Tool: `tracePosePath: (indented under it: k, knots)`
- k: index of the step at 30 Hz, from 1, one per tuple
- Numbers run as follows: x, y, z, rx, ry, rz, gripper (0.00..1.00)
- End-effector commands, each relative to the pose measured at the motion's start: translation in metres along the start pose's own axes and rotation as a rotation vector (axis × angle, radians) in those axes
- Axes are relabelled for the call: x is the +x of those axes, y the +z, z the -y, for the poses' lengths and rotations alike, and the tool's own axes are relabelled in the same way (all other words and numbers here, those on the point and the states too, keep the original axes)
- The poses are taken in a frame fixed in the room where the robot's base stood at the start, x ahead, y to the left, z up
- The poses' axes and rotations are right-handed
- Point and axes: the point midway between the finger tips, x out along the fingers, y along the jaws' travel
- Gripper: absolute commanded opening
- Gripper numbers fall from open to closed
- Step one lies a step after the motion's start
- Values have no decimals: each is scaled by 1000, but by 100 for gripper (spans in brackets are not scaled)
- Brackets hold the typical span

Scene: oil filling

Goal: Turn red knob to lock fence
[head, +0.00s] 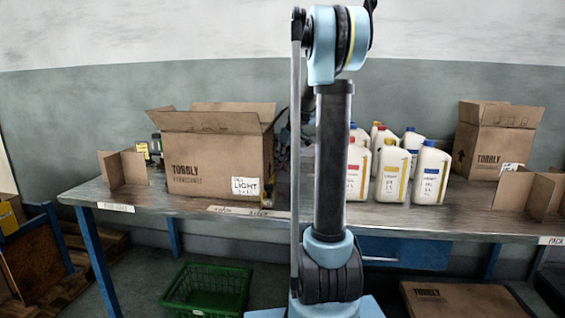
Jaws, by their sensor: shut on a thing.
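I see no red knob and no fence that I can make out in the head view. My arm stands upright through the middle of the picture and hides part of the workbench (120,200) and what is behind it. Some dark, unclear parts show just left of the arm, beside the large open box. My gripper is not visible; the arm's upper end reaches the top edge of the picture.
A large open cardboard box (212,165) stands on the bench left of my arm. Several white bottles (428,175) stand to the right. Another open box (495,140) is farther right. A green basket (207,290) and a flat box (460,300) lie below.

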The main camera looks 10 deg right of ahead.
Motion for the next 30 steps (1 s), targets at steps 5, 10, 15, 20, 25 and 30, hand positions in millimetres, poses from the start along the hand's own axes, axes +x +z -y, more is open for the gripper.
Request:
tracePosePath:
  k: [5,10,15,20,25,30]
  knots:
    - [0,-2,-1,39,18,-3,6]
    - [0,-2,-1,51,24,-3,6]
    - [0,-2,-2,51,25,-3,6]
    - [0,-2,-2,51,25,-3,35]
    - [0,-1,-1,51,23,-2,51]
    - [0,-1,0,51,22,-1,51]
